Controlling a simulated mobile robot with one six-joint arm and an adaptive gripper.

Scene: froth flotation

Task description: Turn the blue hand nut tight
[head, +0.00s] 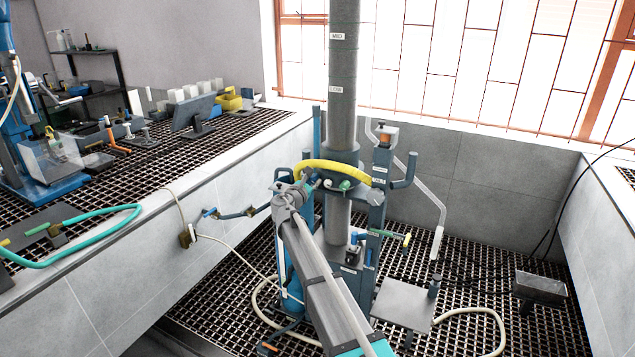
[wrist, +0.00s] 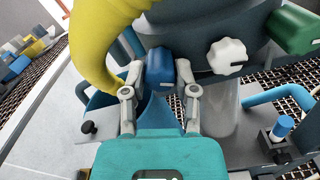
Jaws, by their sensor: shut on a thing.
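The blue hand nut (wrist: 160,65) sits on the side of the grey collar (wrist: 205,12) in the wrist view. The fingers of my gripper (wrist: 160,72) lie on either side of the nut and are shut on it. In the head view my gripper (head: 303,186) reaches the collar around the tall grey column (head: 343,75). The nut is too small and too covered there to tell clearly. How tight the nut is cannot be told from these frames.
A thick yellow hose (wrist: 98,40) is close on the left of my gripper. A white knob (wrist: 227,56) and a green part (wrist: 294,28) are to the right. A grey wall (head: 130,260) with a grating bench stands left in the head view.

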